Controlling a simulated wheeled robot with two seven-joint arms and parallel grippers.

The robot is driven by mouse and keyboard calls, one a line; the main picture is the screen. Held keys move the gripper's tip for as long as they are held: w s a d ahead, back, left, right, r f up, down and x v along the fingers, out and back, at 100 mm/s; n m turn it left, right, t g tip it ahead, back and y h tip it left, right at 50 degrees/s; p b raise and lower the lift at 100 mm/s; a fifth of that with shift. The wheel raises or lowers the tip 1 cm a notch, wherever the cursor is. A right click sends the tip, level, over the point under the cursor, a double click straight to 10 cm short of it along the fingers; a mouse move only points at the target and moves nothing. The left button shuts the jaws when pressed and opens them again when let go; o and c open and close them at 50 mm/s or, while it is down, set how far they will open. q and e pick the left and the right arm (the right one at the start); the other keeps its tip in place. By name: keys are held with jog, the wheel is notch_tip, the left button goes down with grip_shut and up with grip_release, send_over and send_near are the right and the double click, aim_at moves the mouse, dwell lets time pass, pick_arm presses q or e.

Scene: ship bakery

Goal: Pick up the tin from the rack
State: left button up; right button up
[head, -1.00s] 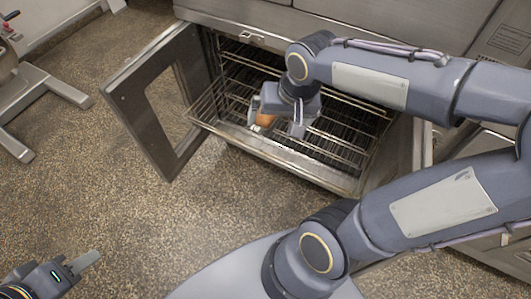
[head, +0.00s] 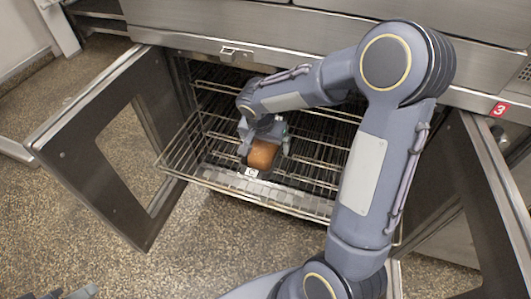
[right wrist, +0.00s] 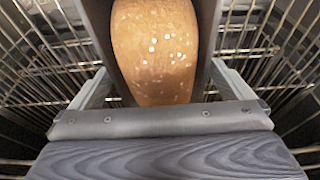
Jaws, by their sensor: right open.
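The tin (head: 251,173), dark with a small pale label on its front end, sits on the pulled-out wire rack (head: 290,205) of the open oven. A brown loaf (head: 262,154) fills it. My right gripper (head: 265,147) is open at the tin, one finger on each side. In the right wrist view the seed-flecked loaf (right wrist: 155,50) lies between the tin's dark long walls (right wrist: 209,35), with my fingers just outside them; I cannot tell whether they touch. My left gripper (head: 78,293) shows only partly at the bottom left edge.
The oven's left door (head: 75,145) and right door (head: 475,190) stand open on either side of the rack. More wire racks lie inside the oven. The speckled floor (head: 215,235) in front is clear.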

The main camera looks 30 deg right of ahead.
jog(key=x, duration=0.2)
jog(key=shift+f, duration=0.3)
jog(key=shift+r, duration=0.1)
jog(key=c, duration=1.1)
jog(key=shift+o, duration=0.2)
jog(key=shift+r, duration=0.15)
